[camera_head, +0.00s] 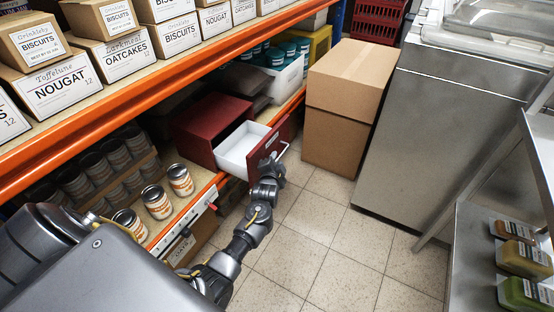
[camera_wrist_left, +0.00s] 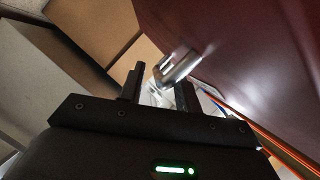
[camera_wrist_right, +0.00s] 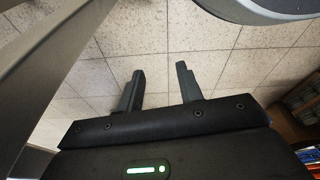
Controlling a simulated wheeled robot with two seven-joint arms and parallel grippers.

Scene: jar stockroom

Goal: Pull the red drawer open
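The red drawer unit (camera_head: 205,128) sits on the lower shelf. Its drawer stands pulled out, showing a white inside (camera_head: 240,150) that looks empty. The red drawer front (camera_head: 268,148) carries a pale metal bar handle (camera_head: 283,151). My left gripper (camera_head: 272,168) is at the drawer front, close to the handle. In the left wrist view, its two fingers (camera_wrist_left: 160,88) are apart, and the metal handle (camera_wrist_left: 178,68) shows at and just beyond their tips. My right gripper (camera_wrist_right: 160,88) is open and empty above the tiled floor; it does not show in the head view.
A tall cardboard box (camera_head: 341,112) stands on the floor just beyond the drawer. Jars (camera_head: 157,201) stand on the shelf left of the drawer. A steel cabinet (camera_head: 430,130) and a rack with packets (camera_head: 522,258) are at right. The tiled floor (camera_head: 330,235) between is clear.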

